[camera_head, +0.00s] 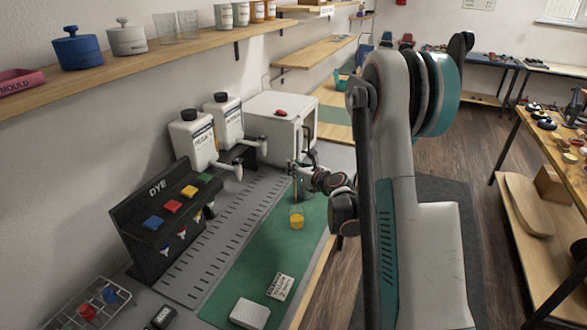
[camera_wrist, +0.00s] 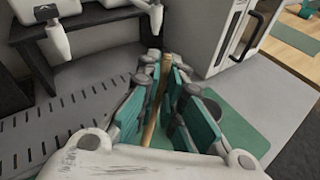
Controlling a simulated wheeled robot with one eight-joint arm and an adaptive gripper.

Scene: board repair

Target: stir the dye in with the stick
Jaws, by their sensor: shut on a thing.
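My gripper (camera_head: 298,172) is above the green mat (camera_head: 262,262), near its far end. In the wrist view the gripper (camera_wrist: 166,98) is shut on a thin wooden stick (camera_wrist: 154,108), which runs between the teal finger pads. A small clear cup with yellow contents (camera_head: 297,221) stands on the mat, below and in front of the gripper in the head view. The stick's lower end is too small to make out in the head view. I cannot tell whether it touches the cup.
A black DYE rack (camera_head: 150,215) with coloured pieces stands at left. Two white dispensers (camera_head: 193,140) and a white cabinet (camera_head: 270,118) stand behind. A white block (camera_head: 250,313), a label card (camera_head: 279,287) and a wire rack (camera_head: 75,305) are in the foreground.

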